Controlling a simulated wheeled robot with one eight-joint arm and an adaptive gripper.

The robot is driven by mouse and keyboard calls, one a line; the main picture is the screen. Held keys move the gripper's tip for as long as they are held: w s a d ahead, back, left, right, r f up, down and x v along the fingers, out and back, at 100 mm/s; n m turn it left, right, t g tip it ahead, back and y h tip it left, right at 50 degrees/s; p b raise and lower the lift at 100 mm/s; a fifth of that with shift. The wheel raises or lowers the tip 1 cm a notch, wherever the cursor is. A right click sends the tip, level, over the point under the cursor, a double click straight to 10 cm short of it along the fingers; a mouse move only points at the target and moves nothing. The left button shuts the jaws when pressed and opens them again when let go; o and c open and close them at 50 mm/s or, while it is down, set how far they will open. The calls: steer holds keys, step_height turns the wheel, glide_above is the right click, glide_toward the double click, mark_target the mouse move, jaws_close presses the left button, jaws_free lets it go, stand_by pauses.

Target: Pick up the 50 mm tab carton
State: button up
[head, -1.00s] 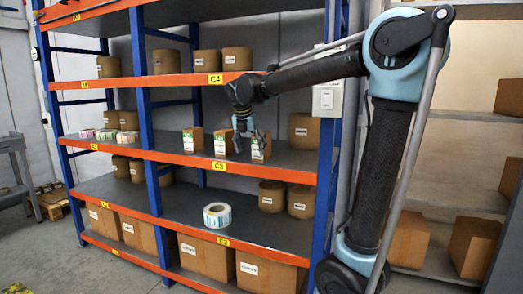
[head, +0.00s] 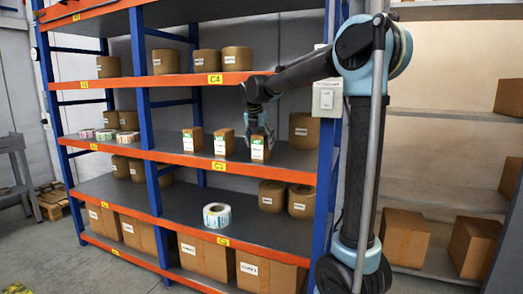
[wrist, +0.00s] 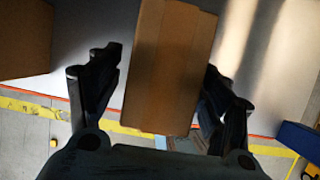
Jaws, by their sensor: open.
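Three small brown cartons with white and green labels stand in a row on the middle shelf: a left one (head: 193,141), a middle one (head: 224,143) and a right one (head: 259,151). Their print is too small to read, so I cannot tell which is the 50 mm tab carton. My gripper (head: 259,132) is open and reaches down at the right carton. In the wrist view, this carton (wrist: 168,70) stands between the spread fingers of my gripper (wrist: 163,68), with a visible gap at the left finger. Contact on the right side is unclear.
Another brown carton (wrist: 22,40) is at the left edge of the wrist view. The shelf above (head: 180,80) and a blue upright (head: 328,150) bound the space. A white roll (head: 217,215) lies on the shelf below.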

steer(key=shift+w+d+f, duration=0.3)
steer(key=shift+w+f, duration=0.25)
steer(key=shift+w, duration=0.2)
steer(key=shift+c, duration=0.3)
steer(key=c, duration=1.3)
steer(key=shift+r, duration=0.1)
